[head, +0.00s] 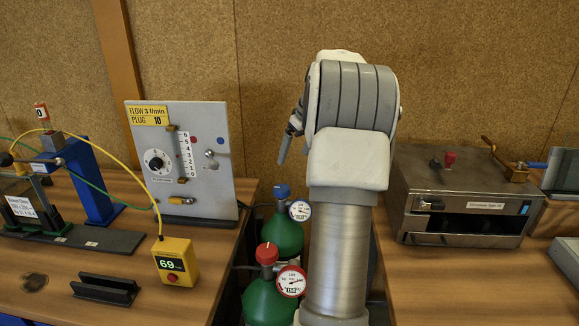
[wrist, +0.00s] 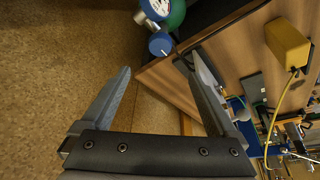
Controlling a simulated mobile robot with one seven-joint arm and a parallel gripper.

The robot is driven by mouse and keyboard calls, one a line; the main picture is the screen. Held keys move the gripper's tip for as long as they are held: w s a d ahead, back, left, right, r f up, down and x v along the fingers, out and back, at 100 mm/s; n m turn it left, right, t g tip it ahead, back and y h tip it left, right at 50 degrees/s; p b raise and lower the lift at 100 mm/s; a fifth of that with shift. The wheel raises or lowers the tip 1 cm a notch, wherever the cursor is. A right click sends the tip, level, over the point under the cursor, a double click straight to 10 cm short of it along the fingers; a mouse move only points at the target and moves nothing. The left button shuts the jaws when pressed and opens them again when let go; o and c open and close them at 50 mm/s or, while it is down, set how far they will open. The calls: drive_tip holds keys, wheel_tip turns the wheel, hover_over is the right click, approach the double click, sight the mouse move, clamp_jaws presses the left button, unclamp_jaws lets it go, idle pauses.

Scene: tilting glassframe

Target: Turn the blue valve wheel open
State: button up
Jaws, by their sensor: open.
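The blue valve wheel (head: 282,191) tops a green gas cylinder (head: 283,235) in the gap between two wooden benches, left of my arm. A blue-rimmed gauge (head: 299,211) sits beside it. In the wrist view the blue wheel (wrist: 161,44) shows beyond the fingertips, between their lines, with its gauge (wrist: 155,8) further up. My gripper (wrist: 156,66) is open and empty, apart from the wheel. In the head view it is mostly hidden behind my arm; only a part shows at its left.
A second green cylinder with a red valve wheel (head: 267,253) and red gauge (head: 290,281) stands nearer. The left bench (head: 130,285) holds a flow panel (head: 185,150) and a yellow box (head: 175,265). A metal oven (head: 462,195) stands on the right bench. Corkboard wall is behind.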

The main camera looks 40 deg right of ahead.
drive_tip(key=shift+v, duration=1.4)
